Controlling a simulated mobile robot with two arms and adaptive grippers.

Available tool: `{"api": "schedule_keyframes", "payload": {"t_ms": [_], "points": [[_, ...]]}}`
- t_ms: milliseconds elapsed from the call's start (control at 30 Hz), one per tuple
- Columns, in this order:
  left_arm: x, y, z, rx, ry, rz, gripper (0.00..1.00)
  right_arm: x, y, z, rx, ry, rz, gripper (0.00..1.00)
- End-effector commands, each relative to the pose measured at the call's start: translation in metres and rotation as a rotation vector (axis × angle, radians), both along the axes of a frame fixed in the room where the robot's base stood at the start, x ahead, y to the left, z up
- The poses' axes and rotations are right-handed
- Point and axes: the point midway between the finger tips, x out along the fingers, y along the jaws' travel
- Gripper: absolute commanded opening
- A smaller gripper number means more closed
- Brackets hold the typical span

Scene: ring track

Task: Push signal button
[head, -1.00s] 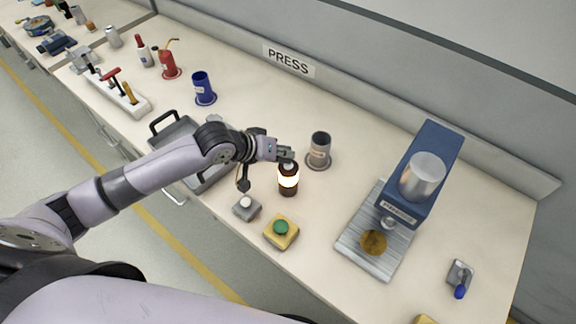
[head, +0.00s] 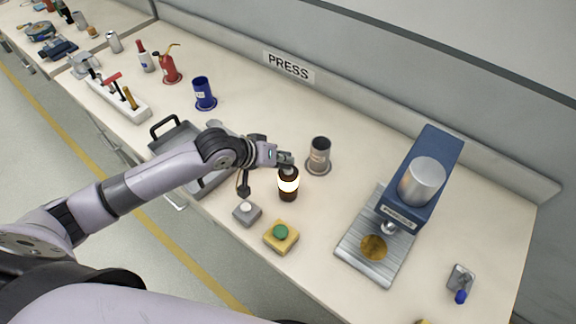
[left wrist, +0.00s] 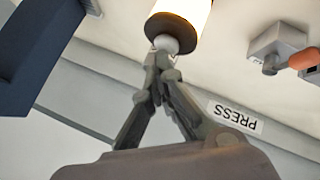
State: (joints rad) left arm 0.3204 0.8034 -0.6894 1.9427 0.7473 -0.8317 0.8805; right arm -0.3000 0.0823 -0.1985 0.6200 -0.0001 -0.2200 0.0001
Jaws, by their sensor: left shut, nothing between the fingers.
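A dark cylindrical signal lamp (head: 288,194) with a glowing pale band stands on the bench. In the left wrist view the lamp (left wrist: 180,15) shows a round grey knob (left wrist: 166,44) on its end. My left gripper (head: 287,163) is shut and empty, right over the lamp's top. In the left wrist view its closed fingertips (left wrist: 160,62) are at the knob; I cannot tell whether they press it. Beside the lamp sit a grey box with a white button (head: 246,208) and a yellow box with a green button (head: 281,232). My right gripper is not in view.
A grey cup (head: 319,155) stands just behind the lamp. A blue press (head: 414,185) is to the right, with a blue-handled switch (head: 461,282) beyond it. A grey tray (head: 172,139) lies under my left arm. The bench behind the grey cup is clear.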

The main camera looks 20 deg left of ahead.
Motion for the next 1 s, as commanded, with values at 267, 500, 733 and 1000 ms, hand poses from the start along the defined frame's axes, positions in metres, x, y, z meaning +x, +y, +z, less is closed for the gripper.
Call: {"api": "schedule_keyframes", "payload": {"t_ms": [267, 500, 733, 1000], "points": [[-0.003, 0.000, -0.006, 0.005, 0.014, -0.001, 0.00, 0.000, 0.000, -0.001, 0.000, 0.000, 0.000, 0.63], [-0.004, 0.000, -0.008, 0.004, 0.016, -0.001, 0.00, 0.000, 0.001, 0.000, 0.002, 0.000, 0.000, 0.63], [-0.005, 0.001, -0.018, 0.007, 0.020, 0.000, 0.00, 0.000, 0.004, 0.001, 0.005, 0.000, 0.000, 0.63], [-0.005, 0.002, -0.020, 0.008, 0.022, 0.000, 0.00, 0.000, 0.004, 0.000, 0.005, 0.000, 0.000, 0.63]]}}
